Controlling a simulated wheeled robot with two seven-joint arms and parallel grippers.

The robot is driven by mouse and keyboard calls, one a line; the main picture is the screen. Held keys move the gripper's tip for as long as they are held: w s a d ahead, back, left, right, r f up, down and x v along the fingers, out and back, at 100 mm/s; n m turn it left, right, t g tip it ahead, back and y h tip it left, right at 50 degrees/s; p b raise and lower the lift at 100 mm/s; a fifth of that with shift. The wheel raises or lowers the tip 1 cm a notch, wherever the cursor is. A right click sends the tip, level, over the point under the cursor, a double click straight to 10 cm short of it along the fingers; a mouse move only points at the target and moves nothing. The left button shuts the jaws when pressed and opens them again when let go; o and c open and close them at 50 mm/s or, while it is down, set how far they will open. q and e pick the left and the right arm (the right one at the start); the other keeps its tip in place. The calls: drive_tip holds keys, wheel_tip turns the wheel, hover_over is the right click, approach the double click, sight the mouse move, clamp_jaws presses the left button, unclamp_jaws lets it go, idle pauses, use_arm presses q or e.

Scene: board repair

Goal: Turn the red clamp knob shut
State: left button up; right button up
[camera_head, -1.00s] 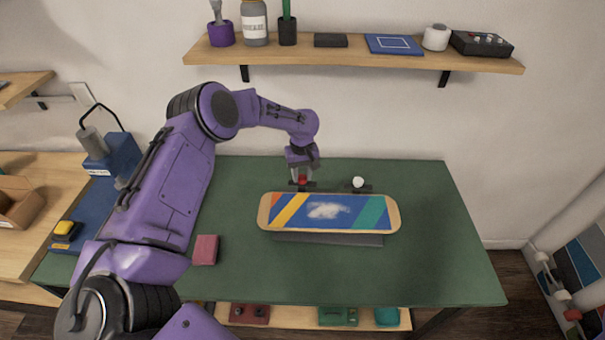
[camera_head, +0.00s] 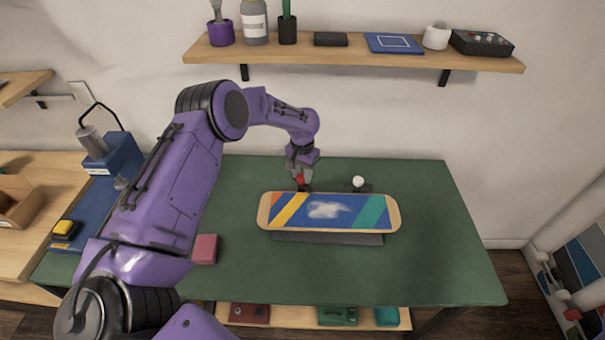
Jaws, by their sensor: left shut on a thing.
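The red clamp knob (camera_head: 300,180) is at the back edge of the skateboard deck, left of the middle, and is partly hidden by my left gripper. My left gripper (camera_head: 302,176) points down from above and is shut on the red knob. The striped deck (camera_head: 343,211) lies on a dark stand (camera_head: 335,238) on the green table. A second clamp with a white knob (camera_head: 358,182) stands behind the deck to the right. How far the red knob is turned cannot be told. My right gripper is not in view.
A pink block (camera_head: 205,249) lies on the green table (camera_head: 430,270) left of the deck. A wall shelf (camera_head: 350,62) with jars and boxes hangs behind. A blue device (camera_head: 115,155) stands at the left. The table's right side is clear.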

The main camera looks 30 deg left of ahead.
use_arm(q)
drive_tip(key=m, duration=0.4)
drive_tip(key=shift+w+r+m, duration=0.25)
drive_tip(key=shift+r+m, duration=0.05)
drive_tip(key=m+b, duration=0.1)
drive_tip(key=m, duration=0.3)
drive_tip(key=shift+m, duration=0.3)
drive_tip(key=o, duration=1)
drive_tip(key=shift+o, duration=0.2)
drive_tip(key=shift+s+f, duration=0.1)
drive_tip(key=shift+s, duration=0.05)
